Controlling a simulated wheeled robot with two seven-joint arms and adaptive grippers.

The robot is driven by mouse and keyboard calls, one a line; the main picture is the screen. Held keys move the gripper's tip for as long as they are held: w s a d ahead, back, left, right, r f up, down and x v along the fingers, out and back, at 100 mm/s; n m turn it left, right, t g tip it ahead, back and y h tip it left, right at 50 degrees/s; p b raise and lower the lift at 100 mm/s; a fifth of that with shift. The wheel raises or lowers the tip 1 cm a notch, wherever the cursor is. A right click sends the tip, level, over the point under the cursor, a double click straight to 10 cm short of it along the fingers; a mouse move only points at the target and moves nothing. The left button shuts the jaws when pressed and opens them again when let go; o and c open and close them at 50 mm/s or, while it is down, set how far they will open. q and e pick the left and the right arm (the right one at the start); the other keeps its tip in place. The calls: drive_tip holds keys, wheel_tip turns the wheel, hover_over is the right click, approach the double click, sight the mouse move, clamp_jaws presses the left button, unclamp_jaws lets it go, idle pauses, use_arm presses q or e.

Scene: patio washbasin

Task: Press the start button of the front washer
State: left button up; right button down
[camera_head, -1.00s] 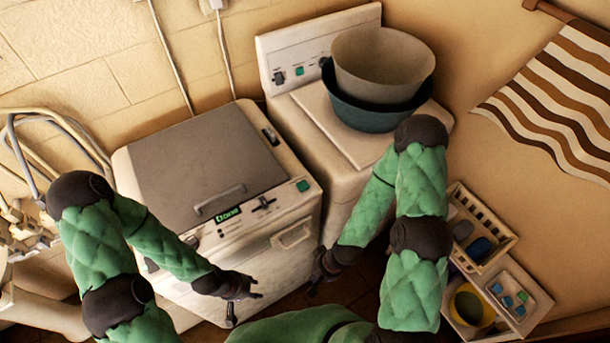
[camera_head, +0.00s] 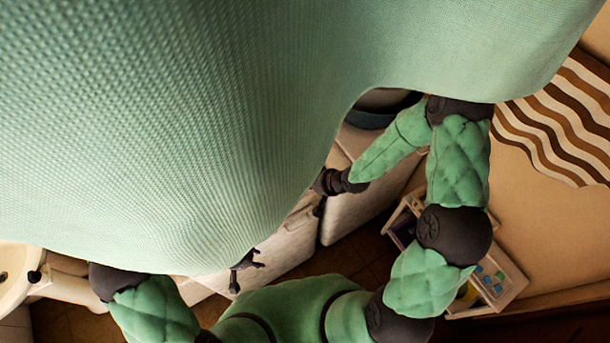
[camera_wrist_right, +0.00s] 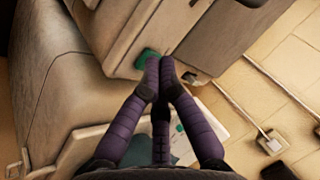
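The front washer (camera_head: 285,243) shows only as a strip of its pale front in the head view; its top and panel are hidden behind a large green fabric surface. My right gripper (camera_head: 328,182) is beside its right edge. In the right wrist view a green button (camera_wrist_right: 145,58) sits on a pale panel, probably the front washer's. The right gripper's purple fingertips (camera_wrist_right: 160,62) are together, just beside this button; I cannot tell if they touch it.
The large green fabric surface (camera_head: 180,120) is close to the camera, blocks most of the view and resembles my sleeves. Behind stands the back washer (camera_head: 350,205). A striped towel (camera_head: 560,120) hangs at right, above a small organizer (camera_head: 505,295).

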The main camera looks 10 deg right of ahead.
drive_tip(key=w+r+n+t, duration=0.1)
drive_tip(key=w+r+n, duration=0.1)
drive_tip(key=w+r, duration=0.3)
drive_tip(key=shift+w+r+t+y, duration=0.3)
drive_tip(key=shift+r+y, duration=0.1)
drive_tip(key=shift+r, duration=0.35)
use_arm(q)
drive_tip(key=shift+f, duration=0.1)
use_arm(e)
drive_tip(key=shift+f, duration=0.1)
